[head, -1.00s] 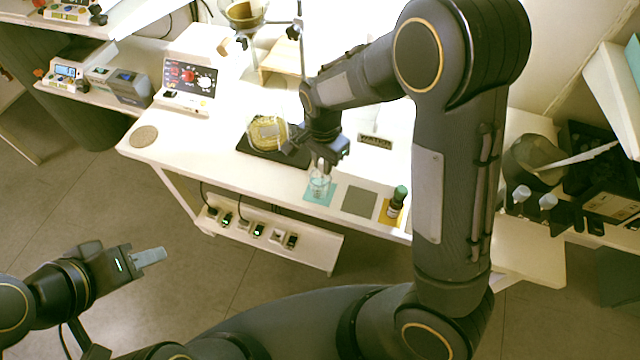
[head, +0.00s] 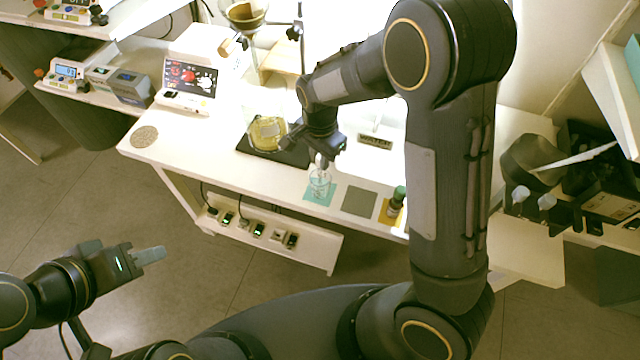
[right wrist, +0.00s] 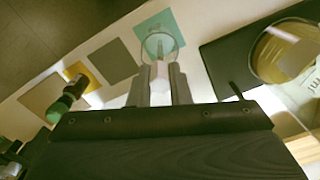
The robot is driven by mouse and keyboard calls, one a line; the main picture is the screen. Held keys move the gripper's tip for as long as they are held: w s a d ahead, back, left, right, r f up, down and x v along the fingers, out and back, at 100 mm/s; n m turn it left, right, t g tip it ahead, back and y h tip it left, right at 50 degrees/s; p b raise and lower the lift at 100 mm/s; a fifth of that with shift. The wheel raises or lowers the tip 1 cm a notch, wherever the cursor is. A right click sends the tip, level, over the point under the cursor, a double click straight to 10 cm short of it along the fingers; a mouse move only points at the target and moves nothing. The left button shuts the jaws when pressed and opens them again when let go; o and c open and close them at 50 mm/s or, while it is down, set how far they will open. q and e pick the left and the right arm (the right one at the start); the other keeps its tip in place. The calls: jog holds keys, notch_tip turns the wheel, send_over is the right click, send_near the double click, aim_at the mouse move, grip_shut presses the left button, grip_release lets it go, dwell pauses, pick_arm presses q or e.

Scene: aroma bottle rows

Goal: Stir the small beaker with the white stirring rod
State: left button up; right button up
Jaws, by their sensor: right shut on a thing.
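The small clear beaker (head: 319,187) stands on a teal square mat (head: 310,197) near the table's front edge. In the right wrist view the beaker (right wrist: 158,43) lies just beyond my fingertips. My right gripper (head: 322,160) is directly above the beaker, pointing down. It is shut on a pale, white piece, the white stirring rod (right wrist: 160,84), seen between the fingers in the right wrist view. The rod's lower end is hard to make out against the glass. My left gripper (head: 150,256) is away from the table at lower left, with no object visible at its fingers; its opening is unclear.
A larger flask with yellow liquid (head: 266,132) stands on a black plate (head: 290,157) left of the beaker. A grey mat (head: 360,201) and a green-capped brown bottle (head: 396,203) are to the right. A stand with a funnel (head: 245,14) is behind.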

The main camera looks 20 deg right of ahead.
jog(key=shift+r+p, duration=3.6)
jog(key=shift+r, duration=0.95)
jog(key=shift+f, duration=0.1)
